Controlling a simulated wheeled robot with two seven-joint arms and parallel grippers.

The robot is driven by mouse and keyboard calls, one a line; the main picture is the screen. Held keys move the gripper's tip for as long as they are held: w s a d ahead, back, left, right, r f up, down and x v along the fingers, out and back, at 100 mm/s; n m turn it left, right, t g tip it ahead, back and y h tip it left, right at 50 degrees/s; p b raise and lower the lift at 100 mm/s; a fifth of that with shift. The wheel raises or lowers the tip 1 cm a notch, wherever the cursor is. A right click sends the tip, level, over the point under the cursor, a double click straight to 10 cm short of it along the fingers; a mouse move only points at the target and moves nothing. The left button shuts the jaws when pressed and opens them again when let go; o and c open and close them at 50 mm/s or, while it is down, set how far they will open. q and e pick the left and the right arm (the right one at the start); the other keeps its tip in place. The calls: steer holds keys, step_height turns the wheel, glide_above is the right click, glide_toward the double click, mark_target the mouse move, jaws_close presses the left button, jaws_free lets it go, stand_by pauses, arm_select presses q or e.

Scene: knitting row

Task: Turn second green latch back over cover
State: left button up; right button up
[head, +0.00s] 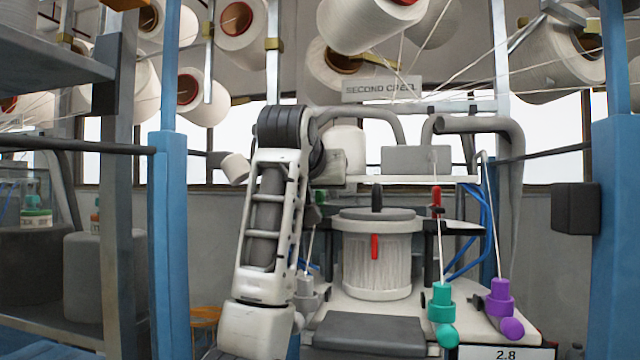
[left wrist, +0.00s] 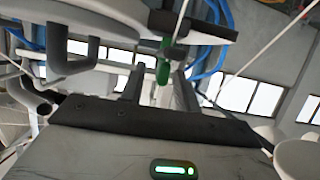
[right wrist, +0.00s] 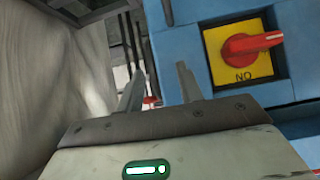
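A small green latch (left wrist: 163,66) hangs under a dark plate in the left wrist view. It is partly visible in the head view (head: 320,197), left of the white drum (head: 377,265). The drum's grey cover (head: 378,214) has a black knob. My left gripper (left wrist: 158,80) is open, and the latch appears between its fingertips; I cannot tell whether they touch. In the head view my left arm hides the left fingers. My right gripper (right wrist: 158,75) is open and empty, off to the side near a blue post. It is not in the head view.
A red latch (head: 437,202) stands right of the drum. Teal (head: 443,308) and purple (head: 503,303) parts stand at the right front, with taut yarns above. A red switch (right wrist: 250,46) on a yellow plate faces the right gripper. Blue posts (head: 168,240) flank the station.

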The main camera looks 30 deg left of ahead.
arm_select(q)
steer(key=shift+w+f, duration=0.1)
steer(key=shift+w, duration=0.05)
jaws_close()
steer(key=shift+y, duration=0.3)
steer(key=n+g+y, duration=0.1)
steer(key=n+y, duration=0.2)
steer(key=shift+n+g, duration=0.3)
steer(key=shift+n+g+y, duration=1.4)
steer(key=shift+n+y, duration=0.4)
jaws_free()
